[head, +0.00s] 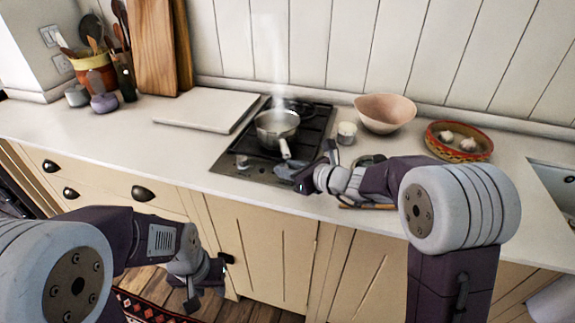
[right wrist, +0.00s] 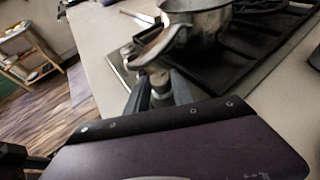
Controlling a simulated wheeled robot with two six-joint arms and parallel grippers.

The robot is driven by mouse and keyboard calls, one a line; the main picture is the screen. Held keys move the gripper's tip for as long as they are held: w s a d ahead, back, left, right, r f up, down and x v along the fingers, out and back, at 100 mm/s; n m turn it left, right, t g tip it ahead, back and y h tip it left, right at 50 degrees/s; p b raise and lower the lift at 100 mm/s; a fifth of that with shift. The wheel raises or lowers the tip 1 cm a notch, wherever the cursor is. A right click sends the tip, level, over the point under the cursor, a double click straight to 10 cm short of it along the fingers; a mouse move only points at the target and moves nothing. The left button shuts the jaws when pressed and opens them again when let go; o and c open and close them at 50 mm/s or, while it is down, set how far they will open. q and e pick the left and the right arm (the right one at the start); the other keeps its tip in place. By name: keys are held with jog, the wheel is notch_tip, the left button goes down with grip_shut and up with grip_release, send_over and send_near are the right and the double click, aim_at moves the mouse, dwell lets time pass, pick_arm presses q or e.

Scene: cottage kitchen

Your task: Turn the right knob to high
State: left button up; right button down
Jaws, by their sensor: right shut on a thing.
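The hob (head: 235,169) is set in the worktop, with its controls along the front edge. My right gripper (head: 284,172) is at the front right of the hob. In the right wrist view its two fingers (right wrist: 159,92) are closed around the right knob (right wrist: 160,76), a pale metal piece below the pan handle. The fingers hide part of it, so its setting cannot be read. The left knob (head: 242,160) stands apart, further left; it also shows in the right wrist view (right wrist: 128,50). My left gripper (head: 210,283) hangs open and empty before the lower cupboards.
A steaming saucepan (head: 275,128) stands on the hob, its handle (head: 285,149) pointing forward just above my right gripper. A small white cup (head: 346,133), a pink bowl (head: 385,113) and a patterned dish with garlic (head: 459,141) stand right. A pale board (head: 207,110) lies left.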

jog(key=n+g+y+p, duration=0.1)
jog(key=n+g+p, duration=0.1)
jog(key=p, duration=0.1)
jog(key=n+g+y+p, duration=0.1)
jog(key=n+g+p, duration=0.1)
jog(key=p, duration=0.1)
jog(key=w+n+g+y+p, duration=0.1)
jog(key=n+g+p, duration=0.2)
jog(key=shift+d+r+y, duration=0.25)
jog(key=shift+d+y, duration=0.1)
jog(key=shift+y, duration=0.05)
jog(key=shift+w+f+n+g+p, duration=0.15)
jog(key=shift+n+g+p, duration=0.15)
jog(key=shift+n+g, duration=0.25)
jog(key=shift+w+f+n+g+p, duration=0.15)
jog(key=shift+n+g+p, duration=0.2)
jog(key=shift+g, duration=0.3)
jog(key=shift+n+g, duration=0.6)
jog(key=shift+n+g+y, duration=0.3)
jog(key=shift+n+g, duration=0.1)
jog(key=shift+g, duration=0.1)
jog(key=c, duration=1.1)
grip_release()
jog(key=shift+r, duration=0.1)
